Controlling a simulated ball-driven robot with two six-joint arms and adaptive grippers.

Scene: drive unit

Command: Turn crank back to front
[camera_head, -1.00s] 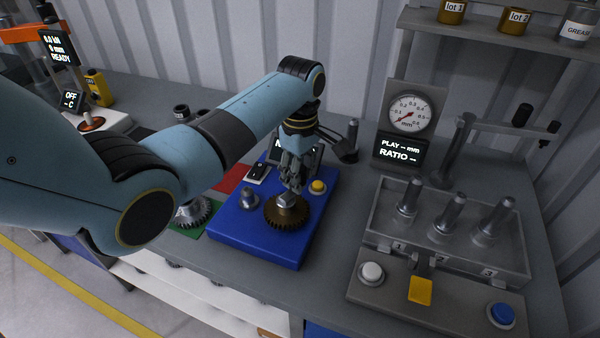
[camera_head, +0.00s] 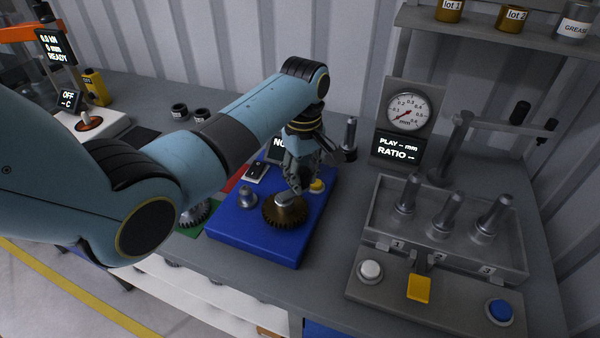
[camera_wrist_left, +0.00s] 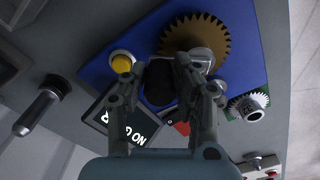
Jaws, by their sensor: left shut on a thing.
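A brown toothed gear (camera_head: 287,214) lies on the blue drive unit (camera_head: 255,240), with a silver piece at its middle. It also shows at the top of the left wrist view (camera_wrist_left: 197,38). My left gripper (camera_head: 294,186) points down just over the gear. In the left wrist view its fingers close around a dark, rounded grip (camera_wrist_left: 160,85), which looks like the crank's handle, beside the silver piece (camera_wrist_left: 203,58) on the gear. In the head view the fingers hide most of this grip. My right gripper is in no view.
The blue unit also carries a yellow button (camera_head: 317,186), a small metal post (camera_head: 247,198) and a NO GO display (camera_wrist_left: 133,122). A dial stand (camera_head: 405,115) and a grey tray of metal pins (camera_head: 375,215) stand to the right.

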